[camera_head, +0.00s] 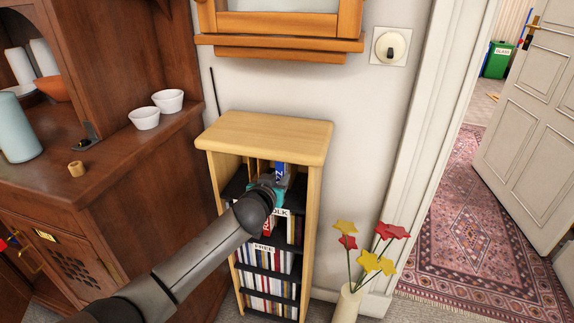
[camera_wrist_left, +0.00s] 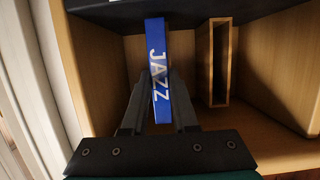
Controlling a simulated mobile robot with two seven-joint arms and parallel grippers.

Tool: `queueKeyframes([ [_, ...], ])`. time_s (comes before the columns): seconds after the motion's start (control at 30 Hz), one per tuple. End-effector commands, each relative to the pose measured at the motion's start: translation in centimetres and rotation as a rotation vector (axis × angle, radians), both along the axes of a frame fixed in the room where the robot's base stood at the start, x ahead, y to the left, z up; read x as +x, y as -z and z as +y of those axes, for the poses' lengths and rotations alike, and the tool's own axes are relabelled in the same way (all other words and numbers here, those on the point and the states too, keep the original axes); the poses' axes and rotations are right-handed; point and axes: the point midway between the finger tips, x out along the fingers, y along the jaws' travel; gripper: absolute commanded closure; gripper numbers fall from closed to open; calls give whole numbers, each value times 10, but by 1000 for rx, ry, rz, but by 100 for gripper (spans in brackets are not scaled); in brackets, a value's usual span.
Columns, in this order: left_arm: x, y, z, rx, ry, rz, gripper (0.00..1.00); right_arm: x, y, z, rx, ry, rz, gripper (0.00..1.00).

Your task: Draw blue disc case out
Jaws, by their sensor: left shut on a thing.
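The blue disc case (camera_wrist_left: 157,50) has a white JAZZ label on its spine and stands on edge in a shelf compartment in the left wrist view. In the head view a small part of the blue case (camera_head: 279,171) shows just beyond my left gripper (camera_head: 274,186), in the top compartment of the wooden disc rack (camera_head: 262,135). My left gripper also shows in the left wrist view (camera_wrist_left: 159,90), its two fingers on either side of the spine, shut on the case. The far part of the case is hidden. My right gripper is not in view.
A wooden divider or frame (camera_wrist_left: 215,60) stands beside the case in the same compartment. Lower shelves hold rows of cases (camera_head: 265,260). A vase (camera_head: 346,302) with red and yellow flowers stands right of the rack, and a dark wooden dresser (camera_head: 140,190) stands left.

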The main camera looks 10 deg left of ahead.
Motion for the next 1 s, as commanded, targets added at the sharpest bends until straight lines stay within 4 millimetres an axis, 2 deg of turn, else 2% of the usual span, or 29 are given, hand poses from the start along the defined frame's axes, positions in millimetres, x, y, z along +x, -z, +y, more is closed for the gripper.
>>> queueKeyframes([
  [1.0,-30,0,1,0,0,-1,100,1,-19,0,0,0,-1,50],
])
